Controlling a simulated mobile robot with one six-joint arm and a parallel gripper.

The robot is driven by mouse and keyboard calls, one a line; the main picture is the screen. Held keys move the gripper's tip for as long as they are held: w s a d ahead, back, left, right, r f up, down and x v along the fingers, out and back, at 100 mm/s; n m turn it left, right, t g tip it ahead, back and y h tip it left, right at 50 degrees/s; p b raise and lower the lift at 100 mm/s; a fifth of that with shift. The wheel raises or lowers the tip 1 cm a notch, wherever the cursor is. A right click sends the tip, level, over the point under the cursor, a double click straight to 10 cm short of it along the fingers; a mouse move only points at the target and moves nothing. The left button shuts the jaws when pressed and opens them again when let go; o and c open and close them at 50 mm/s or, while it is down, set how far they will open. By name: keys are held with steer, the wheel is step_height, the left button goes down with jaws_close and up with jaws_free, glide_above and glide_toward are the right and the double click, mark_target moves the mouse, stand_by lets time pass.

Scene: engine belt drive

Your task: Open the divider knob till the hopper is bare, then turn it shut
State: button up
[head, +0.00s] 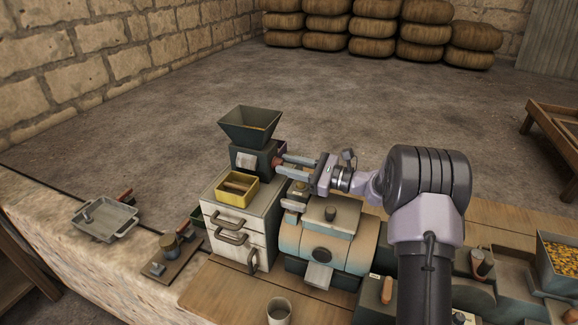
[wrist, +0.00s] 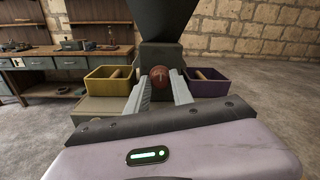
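The dark green hopper (head: 250,128) flares above a dark divider body on a light cabinet. The hopper's underside (wrist: 162,18) fills the top of the wrist view. The round reddish-brown knob (head: 276,162) is on the divider's side and sits centred in the wrist view (wrist: 160,77). My gripper (head: 283,161) is at the knob, with its fingers apart on either side of it. In the wrist view the fingertips (wrist: 160,82) flank the knob; whether they touch it is unclear.
A yellow bin (head: 237,189) stands on the cabinet in front of the divider; a purple bin (wrist: 208,82) is on the other side. A blue-tan machine (head: 328,240) stands beside the cabinet. A grey tray (head: 104,219), a cup (head: 279,311) and a box of yellow grains (head: 560,264) are farther off.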

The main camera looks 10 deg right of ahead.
jaws_close()
steer(key=shift+r+p, duration=0.1)
steer(key=shift+p, duration=0.4)
steer(key=m+p, duration=0.3)
steer(key=shift+r+p, duration=0.15)
steer(key=shift+p, duration=0.25)
steer(key=m+p, duration=0.4)
steer(key=shift+m, duration=0.3)
steer(key=m+p, duration=0.3)
steer(key=m, duration=0.2)
steer(key=shift+w+f+g+p, duration=0.1)
steer(key=shift+f+g+p, duration=0.1)
steer(key=shift+g+p, duration=0.15)
steer(key=shift+d+f+m+p, duration=0.1)
steer(key=shift+m+p, duration=0.75)
steer(key=shift+m, duration=1.55)
